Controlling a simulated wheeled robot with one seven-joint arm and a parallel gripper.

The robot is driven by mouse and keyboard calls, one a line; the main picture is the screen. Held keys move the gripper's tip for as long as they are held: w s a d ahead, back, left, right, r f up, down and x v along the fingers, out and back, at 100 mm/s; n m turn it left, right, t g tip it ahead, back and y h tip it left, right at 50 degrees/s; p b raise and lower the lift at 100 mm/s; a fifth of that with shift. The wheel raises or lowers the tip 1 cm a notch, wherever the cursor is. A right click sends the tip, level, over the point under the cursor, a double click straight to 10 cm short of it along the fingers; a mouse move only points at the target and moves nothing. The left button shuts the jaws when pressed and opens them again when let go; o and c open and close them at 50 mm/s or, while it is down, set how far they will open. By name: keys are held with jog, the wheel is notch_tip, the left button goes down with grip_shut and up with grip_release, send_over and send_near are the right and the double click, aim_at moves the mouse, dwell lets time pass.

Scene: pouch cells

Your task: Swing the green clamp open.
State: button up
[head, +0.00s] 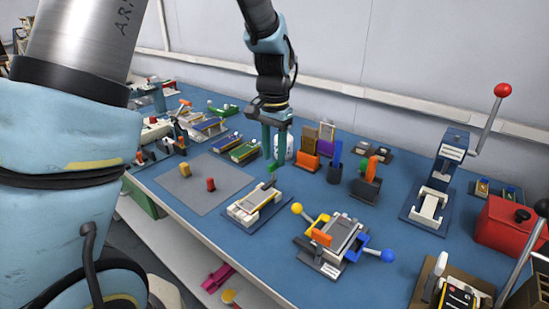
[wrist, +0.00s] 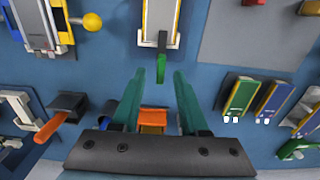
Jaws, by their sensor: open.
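The green clamp handle (wrist: 161,67) sticks out from the near end of a pale fixture (wrist: 160,22) in the wrist view. A dark clamp arm (wrist: 162,42) joins it and reaches over the fixture's end. In the head view the green handle (head: 274,166) stands at the far end of the fixture (head: 252,206), right below my gripper (head: 275,149). My gripper is open and empty. In the wrist view its two teal fingers (wrist: 159,74) point toward the handle, one to each side. I cannot tell whether they touch it.
A fixture with yellow and blue knobs (head: 338,238) stands to the right in the head view. A grey mat (head: 205,196) with two small pegs lies to the left.

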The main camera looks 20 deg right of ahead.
jog(key=shift+f, duration=1.1)
grip_shut()
